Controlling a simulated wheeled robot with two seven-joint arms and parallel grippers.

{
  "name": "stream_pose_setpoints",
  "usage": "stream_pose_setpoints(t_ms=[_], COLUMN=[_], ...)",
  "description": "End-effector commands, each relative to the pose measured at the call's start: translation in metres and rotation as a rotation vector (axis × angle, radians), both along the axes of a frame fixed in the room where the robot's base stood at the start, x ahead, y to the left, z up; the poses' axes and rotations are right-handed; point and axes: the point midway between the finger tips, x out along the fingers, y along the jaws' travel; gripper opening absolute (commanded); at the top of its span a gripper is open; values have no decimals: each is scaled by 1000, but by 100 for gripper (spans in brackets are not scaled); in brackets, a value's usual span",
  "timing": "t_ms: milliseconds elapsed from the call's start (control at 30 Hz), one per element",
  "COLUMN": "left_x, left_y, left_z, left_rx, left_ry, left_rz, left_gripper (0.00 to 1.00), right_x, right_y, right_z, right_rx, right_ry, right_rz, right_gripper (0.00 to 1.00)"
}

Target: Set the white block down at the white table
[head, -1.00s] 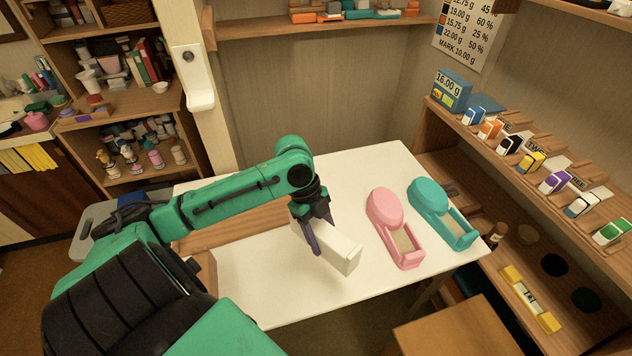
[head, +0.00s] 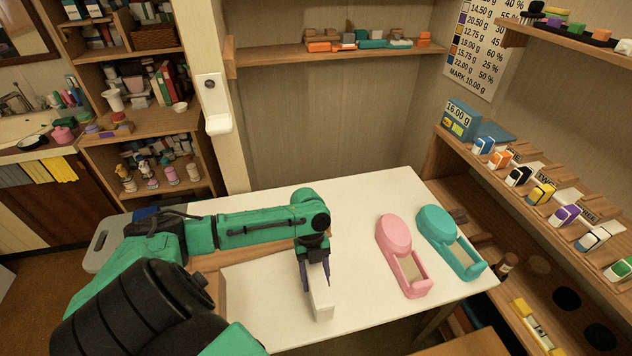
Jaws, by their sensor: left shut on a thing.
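The white block (head: 321,300) is in my left gripper (head: 317,286), whose fingers are shut on its sides. The block points toward the front edge of the white table (head: 362,196) and is over or on its front part. I cannot tell whether its underside touches the tabletop. My right gripper is not in view.
A pink dispenser (head: 393,233) and a teal dispenser (head: 437,223) stand on the table to the right of the block. A wooden shelf (head: 470,165) with small coloured blocks runs along the right. The table's back middle is clear.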

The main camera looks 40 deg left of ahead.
Motion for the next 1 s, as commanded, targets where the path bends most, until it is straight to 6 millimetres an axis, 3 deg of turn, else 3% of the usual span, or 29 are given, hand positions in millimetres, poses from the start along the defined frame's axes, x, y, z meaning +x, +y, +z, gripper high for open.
stream_pose_setpoints(t_ms=[100, 333, 367, 433, 767, 867, 1000], left_x=[0, 0, 0, 0, 1, 4, 12], left_y=[-1, 0, 0, 0, 1, 5, 16], left_z=[-22, -25, -26, -25, -23, -14, 17], left_rx=[-2, 0, -1, -1, 0, 1, 3], left_ry=[0, -2, -1, -1, 0, -2, -6], left_rz=[3, -1, 0, 0, 1, 3, 2], left_gripper=[0, 0, 59, 85, 85, 85, 85], right_x=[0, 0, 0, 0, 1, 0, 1], right_y=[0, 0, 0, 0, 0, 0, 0], right_z=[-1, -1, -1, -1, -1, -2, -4], right_rx=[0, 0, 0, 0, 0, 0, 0], right_ry=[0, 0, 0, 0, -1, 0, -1], right_rz=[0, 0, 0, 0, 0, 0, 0], right_gripper=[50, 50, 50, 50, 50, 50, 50])
